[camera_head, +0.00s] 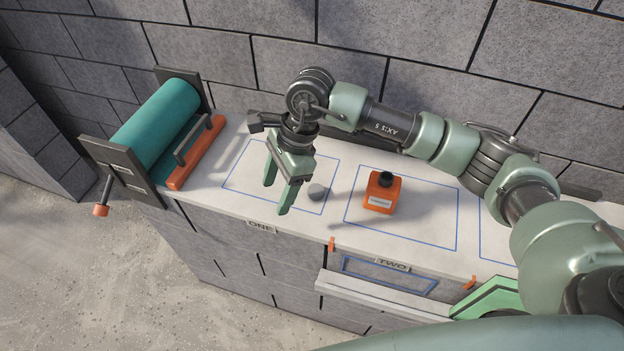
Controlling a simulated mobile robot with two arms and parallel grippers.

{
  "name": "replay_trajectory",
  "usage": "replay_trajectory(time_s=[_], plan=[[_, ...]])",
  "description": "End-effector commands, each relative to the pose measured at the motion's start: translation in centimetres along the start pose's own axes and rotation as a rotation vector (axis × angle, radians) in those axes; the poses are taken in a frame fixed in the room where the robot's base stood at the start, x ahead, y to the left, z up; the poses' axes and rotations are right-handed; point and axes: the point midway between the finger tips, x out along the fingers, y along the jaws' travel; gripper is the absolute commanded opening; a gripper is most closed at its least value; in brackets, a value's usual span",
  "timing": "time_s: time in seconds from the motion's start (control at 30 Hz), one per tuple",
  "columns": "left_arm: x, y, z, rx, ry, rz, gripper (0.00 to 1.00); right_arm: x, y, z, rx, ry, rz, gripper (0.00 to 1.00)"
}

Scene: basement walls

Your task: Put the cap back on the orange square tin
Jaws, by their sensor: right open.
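The orange square tin (380,199) stands upright inside the blue outline marked TWO, with a pale label on its front and a dark round neck on top. A small grey round piece (317,191), which looks like the cap, lies on the bench to the left of the tin, in the outline marked ONE. My right gripper (275,199) points down over outline ONE, just left of the grey piece, with its green fingers apart and nothing between them. It does not appear to touch the grey piece. My left gripper is not in view.
A teal roller (160,124) in a dark frame, with a crank and an orange bar, stands at the bench's left end. A block wall (270,60) runs close behind. A pale ledge (370,300) juts out below the front edge. Bare bench lies right of the tin.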

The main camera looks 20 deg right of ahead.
Motion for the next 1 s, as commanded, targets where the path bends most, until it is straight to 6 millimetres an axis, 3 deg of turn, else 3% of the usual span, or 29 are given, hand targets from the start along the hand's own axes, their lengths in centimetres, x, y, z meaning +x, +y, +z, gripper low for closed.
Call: replay_trajectory(time_s=[0.03, 0.1, 0.23, 0.57, 0.83, 1.0], plan=[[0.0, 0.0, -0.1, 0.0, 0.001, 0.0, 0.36, -1.1, -0.7, -2.7, -0.006, 0.107, -0.003, 0.61], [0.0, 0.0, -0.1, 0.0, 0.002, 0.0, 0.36, -2.3, -1.1, -5.5, -0.01, 0.224, 0.003, 0.61], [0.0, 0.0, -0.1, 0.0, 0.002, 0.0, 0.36, -3.7, -1.4, -8.2, -0.008, 0.332, 0.013, 0.61], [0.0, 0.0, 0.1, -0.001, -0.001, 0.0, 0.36, -3.8, -1.4, -8.5, -0.007, 0.346, 0.016, 0.61], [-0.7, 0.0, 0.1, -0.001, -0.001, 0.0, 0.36, -1.7, -1.2, -9.2, -0.006, 0.343, 0.017, 0.61], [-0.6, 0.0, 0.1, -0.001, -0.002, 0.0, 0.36, -1.4, -1.3, -9.3, -0.007, 0.343, 0.015, 0.61]])
